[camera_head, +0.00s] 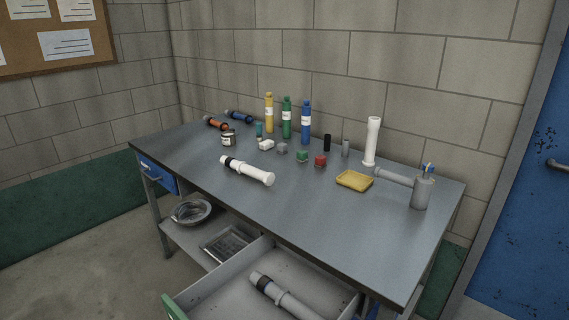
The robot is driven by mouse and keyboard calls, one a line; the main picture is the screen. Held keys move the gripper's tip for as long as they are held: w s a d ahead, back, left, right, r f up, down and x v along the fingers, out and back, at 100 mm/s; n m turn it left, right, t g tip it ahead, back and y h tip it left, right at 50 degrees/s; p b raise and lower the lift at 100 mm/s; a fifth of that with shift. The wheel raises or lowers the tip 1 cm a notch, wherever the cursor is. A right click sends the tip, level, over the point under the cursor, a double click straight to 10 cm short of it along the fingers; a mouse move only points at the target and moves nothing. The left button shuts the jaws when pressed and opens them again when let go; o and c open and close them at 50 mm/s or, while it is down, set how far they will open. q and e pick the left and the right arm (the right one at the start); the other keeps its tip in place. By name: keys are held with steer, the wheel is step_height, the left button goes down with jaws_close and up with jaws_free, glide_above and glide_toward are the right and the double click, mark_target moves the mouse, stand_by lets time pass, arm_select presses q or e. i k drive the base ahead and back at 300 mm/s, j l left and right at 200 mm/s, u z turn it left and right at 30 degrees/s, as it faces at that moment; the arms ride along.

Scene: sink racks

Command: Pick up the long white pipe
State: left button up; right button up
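A white pipe (248,171) with a black band near its left end lies on the grey table top, left of the middle. A second white pipe (372,143) stands upright near the wall at the back right. A third whitish pipe (285,296) with a dark band lies in the open drawer below the table; its near end is cut off by the picture edge. The pictures do not settle which one is the long white pipe. Neither of my grippers is in view, and none is seen touching any pipe.
Yellow (269,115), green (287,121) and blue (306,124) bottles stand at the back of the table (300,218). A yellow tray (355,181), a grey pipe (394,176) and a grey holder (423,192) are at right. The open drawer (208,286) juts out in front.

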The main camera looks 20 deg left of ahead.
mark_target(268, 179)
steer(key=i+j+z, duration=0.25)
steer(key=j, duration=0.55)
steer(key=j+z, duration=0.2)
steer(key=j, duration=0.65)
steer(key=i+j+z, duration=0.25)
steer(key=j, duration=0.6)
steer(key=k, duration=0.1)
